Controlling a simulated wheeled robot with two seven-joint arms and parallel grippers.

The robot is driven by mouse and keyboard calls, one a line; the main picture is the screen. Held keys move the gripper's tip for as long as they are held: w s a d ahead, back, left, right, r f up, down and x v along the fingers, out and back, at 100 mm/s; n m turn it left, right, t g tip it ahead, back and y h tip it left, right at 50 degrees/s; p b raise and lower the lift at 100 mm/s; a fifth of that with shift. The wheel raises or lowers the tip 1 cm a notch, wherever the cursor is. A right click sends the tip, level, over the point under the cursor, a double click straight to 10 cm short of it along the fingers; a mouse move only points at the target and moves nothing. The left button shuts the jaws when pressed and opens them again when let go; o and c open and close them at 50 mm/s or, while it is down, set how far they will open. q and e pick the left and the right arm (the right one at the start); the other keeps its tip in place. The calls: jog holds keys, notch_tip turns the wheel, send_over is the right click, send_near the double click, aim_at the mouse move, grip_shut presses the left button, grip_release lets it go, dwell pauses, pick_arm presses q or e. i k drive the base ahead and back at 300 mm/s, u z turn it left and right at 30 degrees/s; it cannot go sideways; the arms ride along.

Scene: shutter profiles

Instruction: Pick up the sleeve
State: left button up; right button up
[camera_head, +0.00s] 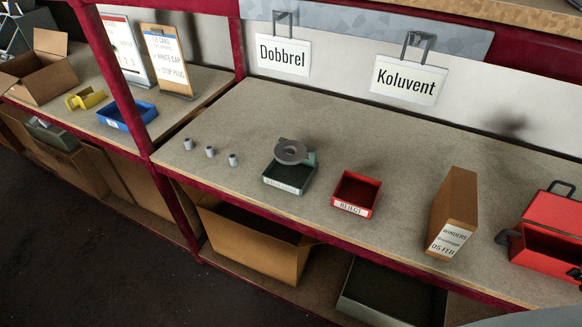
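Three small grey cylinders, which look like sleeves, stand upright in a slanting row on the left part of the workbench. The left sleeve (188,143) is nearest the red post. The middle sleeve (210,151) and the right sleeve (233,160) stand apart from it and from each other. I cannot tell which one the task means. Neither of my grippers shows in the head view.
A red post (128,95) rises left. Bench behind the sleeves is clear.

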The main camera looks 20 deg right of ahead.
aim_at(209, 149)
jog(key=u, duration=1.8)
jog(key=i, duration=2.35)
jog(key=z, duration=2.7)
